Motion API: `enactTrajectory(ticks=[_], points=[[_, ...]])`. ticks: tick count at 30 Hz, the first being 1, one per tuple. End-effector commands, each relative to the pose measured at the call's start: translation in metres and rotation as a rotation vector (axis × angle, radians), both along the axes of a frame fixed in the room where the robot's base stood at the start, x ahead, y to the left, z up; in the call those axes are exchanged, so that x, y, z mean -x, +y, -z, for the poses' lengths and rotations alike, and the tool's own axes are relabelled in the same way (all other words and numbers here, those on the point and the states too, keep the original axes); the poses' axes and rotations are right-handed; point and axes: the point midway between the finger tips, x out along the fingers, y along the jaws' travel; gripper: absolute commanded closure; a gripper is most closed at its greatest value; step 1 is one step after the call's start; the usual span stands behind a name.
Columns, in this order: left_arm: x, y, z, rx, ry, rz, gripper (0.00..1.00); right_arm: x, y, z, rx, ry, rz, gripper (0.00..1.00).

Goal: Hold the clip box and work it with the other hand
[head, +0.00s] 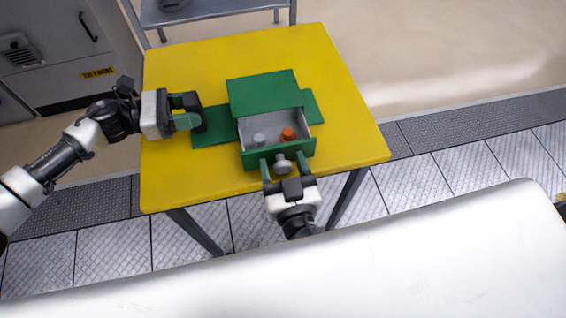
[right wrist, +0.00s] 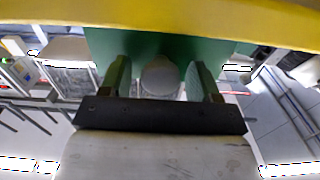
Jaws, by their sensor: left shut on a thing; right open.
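The green clip box (head: 262,91) sits on the yellow table. Its drawer (head: 296,150) is pulled out toward the front, showing a grey inside with an orange piece (head: 288,134) and a grey piece (head: 259,139) in it. My left gripper (head: 192,113) is shut on the green flange (head: 212,128) at the box's left side. My right gripper (head: 276,170) is open at the drawer front, its fingers on either side of the round grey knob (head: 282,163). In the right wrist view the knob (right wrist: 160,78) shows between the fingers, with gaps on both sides.
The yellow table (head: 200,68) is otherwise clear around the box. A grey cabinet (head: 60,50) stands at the back left, and a metal shelf or cart (head: 215,12) stands behind the table. A tiled walkway (head: 450,160) runs along the floor.

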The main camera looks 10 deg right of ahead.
Motion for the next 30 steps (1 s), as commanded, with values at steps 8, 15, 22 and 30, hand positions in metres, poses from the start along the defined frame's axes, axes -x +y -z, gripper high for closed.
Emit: enactTrajectory(ticks=[8, 15, 22, 30], points=[[0.0, 0.0, 0.0, 0.0, 0.0, -0.001, 0.72, -0.001, 0.0, 0.0, 0.0, 0.001, 0.0, 0.42], [0.0, 0.0, 0.0, 0.0, 0.0, -0.001, 0.72, 0.0, 0.0, 0.0, 0.0, 0.001, 0.0, 0.79], [0.0, 0.0, 0.0, 0.0, 0.0, 0.0, 0.72, -0.001, 0.0, 0.0, 0.0, 0.0, 0.0, 1.0], [0.0, 0.0, 0.0, 0.0, 0.0, 0.001, 0.72, -0.049, 0.0, 0.0, -0.001, -0.002, 0.003, 1.0]])
